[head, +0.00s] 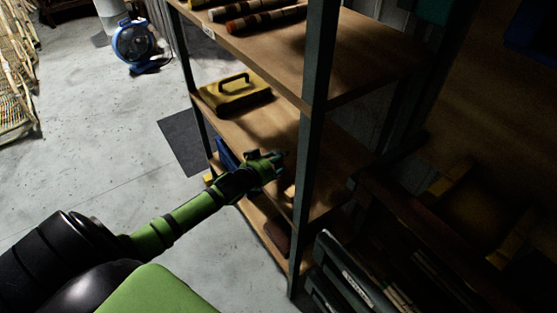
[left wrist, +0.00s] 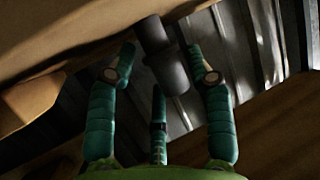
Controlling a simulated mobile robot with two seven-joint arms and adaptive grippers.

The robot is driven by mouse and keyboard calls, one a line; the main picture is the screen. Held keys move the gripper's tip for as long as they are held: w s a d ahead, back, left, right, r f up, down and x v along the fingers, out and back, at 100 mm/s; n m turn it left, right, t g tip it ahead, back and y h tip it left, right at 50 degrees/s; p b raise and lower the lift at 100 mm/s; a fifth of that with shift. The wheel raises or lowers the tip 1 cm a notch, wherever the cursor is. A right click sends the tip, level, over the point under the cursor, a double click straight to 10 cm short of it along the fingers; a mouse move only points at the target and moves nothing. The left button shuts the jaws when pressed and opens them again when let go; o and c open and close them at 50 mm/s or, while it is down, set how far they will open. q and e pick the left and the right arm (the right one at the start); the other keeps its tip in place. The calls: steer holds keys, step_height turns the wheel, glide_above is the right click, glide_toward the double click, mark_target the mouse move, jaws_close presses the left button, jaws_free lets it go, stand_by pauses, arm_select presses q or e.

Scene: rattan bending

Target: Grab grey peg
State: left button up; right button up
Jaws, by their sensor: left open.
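A grey peg (left wrist: 168,72) with a narrower, darker end shows in the left wrist view, between and beyond the spread fingertips of my left gripper (left wrist: 160,64). The fingers are open, and I see no clear contact with the peg. In the head view my left gripper (head: 277,161) reaches in at the shelf rack's middle level, behind the front post. I cannot make out the peg in the head view. My right gripper is not in view.
The dark metal post (head: 311,130) stands just right of my left gripper. A yellow toolbox (head: 233,97) sits on the middle shelf, and striped rods (head: 265,20) lie on the top shelf. A blue fan (head: 138,43) stands on the open floor.

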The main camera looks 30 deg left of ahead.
arm_select(q)
steer(key=shift+w+f, duration=0.35)
steer(key=shift+w, duration=0.3)
steer(key=c, duration=0.8)
steer(key=shift+r, duration=0.15)
